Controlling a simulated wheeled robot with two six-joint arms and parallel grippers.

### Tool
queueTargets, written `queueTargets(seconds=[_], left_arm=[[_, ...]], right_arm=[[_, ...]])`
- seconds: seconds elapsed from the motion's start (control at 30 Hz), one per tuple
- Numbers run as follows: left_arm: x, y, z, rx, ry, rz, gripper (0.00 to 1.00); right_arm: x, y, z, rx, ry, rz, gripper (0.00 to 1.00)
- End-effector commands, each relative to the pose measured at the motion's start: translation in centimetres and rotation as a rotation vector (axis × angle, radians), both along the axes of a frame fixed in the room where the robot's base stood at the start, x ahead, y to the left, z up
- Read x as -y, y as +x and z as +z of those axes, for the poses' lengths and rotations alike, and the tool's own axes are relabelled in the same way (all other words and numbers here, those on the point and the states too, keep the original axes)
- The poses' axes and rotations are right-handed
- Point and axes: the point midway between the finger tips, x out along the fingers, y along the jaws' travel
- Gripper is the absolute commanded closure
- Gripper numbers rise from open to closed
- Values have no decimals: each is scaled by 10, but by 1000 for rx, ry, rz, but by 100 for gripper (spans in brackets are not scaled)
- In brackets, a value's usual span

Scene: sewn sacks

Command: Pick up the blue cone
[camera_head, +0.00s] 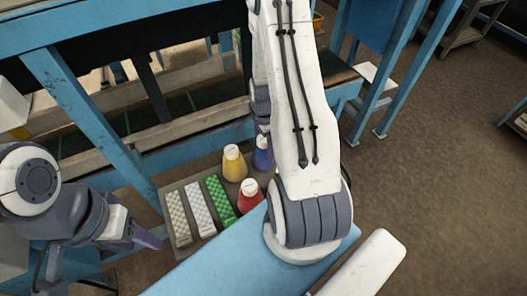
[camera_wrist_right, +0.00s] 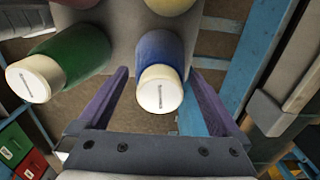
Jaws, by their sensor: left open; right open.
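The blue cone (camera_head: 263,154) stands at the back of the group of cones, partly covered by my right arm in the head view. In the right wrist view the blue cone (camera_wrist_right: 160,48), with its white cap toward the camera, lies between the two purple fingers of my right gripper (camera_wrist_right: 158,76). The fingers are apart, with gaps showing beside the cone. My right gripper is hidden behind its arm in the head view. My left gripper (camera_head: 146,238) is open and empty at the lower left, away from the cones.
A yellow cone (camera_head: 234,164) and a red cone (camera_head: 250,196) stand close by. A green cone (camera_wrist_right: 66,66) is beside the blue one in the wrist view. Patterned blocks (camera_head: 198,208) lie left of the cones. Blue frame beams (camera_head: 85,110) rise behind on the left.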

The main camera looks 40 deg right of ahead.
Motion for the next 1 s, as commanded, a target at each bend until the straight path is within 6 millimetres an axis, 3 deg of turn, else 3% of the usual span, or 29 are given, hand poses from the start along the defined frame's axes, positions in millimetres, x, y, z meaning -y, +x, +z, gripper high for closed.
queueTargets(seconds=[0.2,0.43,0.47,0.6,0.67,1.0], left_arm=[[0,0,6,0,0,1,50],[0,0,5,0,0,0,50],[0,0,5,0,0,0,50],[0,0,5,0,0,0,50],[0,0,5,0,0,0,50],[0,0,5,0,0,0,50]], right_arm=[[0,0,-20,-1,0,1,0],[0,0,-22,1,0,1,0],[0,0,-22,1,0,1,4],[0,0,-22,1,0,1,57],[0,0,-22,1,0,1,77],[0,0,-18,2,-1,1,78]])
